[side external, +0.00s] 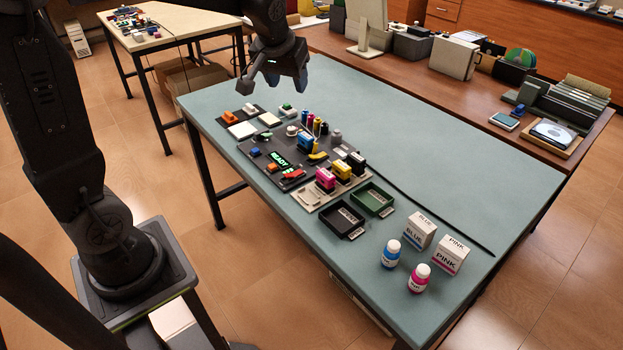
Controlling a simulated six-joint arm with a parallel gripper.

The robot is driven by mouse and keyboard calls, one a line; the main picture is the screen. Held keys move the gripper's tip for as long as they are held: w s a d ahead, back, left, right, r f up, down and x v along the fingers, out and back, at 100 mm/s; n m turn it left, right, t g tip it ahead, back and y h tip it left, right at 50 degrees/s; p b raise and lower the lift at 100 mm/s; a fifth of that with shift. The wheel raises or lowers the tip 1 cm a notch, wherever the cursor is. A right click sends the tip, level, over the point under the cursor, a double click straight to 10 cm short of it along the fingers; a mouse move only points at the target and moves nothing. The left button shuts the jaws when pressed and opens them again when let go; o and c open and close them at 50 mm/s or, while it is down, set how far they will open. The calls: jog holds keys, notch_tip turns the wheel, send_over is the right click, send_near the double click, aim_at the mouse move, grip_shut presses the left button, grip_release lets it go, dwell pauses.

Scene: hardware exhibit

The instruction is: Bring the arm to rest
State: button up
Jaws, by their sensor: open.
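My gripper (271,83) hangs in the air above the far left end of the teal table (440,170). It points down with its fingers apart and nothing between them. It is clear of the objects on the table. My arm rises along the left side of the view, and part of it is cut off by the top edge.
A black tray (341,221) and a green tray (373,199) are nearer. Blue (391,253) and pink (419,278) bottles and two boxes stand at right. The right side is mostly clear.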

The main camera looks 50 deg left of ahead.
jog(key=s+d+m, duration=0.2)
jog(key=s+d, duration=0.2)
jog(key=s, duration=0.3)
jog(key=s+d+m+t+h, duration=0.1)
jog(key=s+d+m, duration=0.1)
jog(key=s+d, duration=0.2)
jog(key=s+d+m+h, duration=0.1)
jog(key=s+d, duration=0.2)
jog(key=s, duration=0.6)
jog(key=shift+s+d+r+m, duration=0.25)
jog(key=shift+s+d+m, duration=0.1)
jog(key=shift+d+m, duration=0.05)
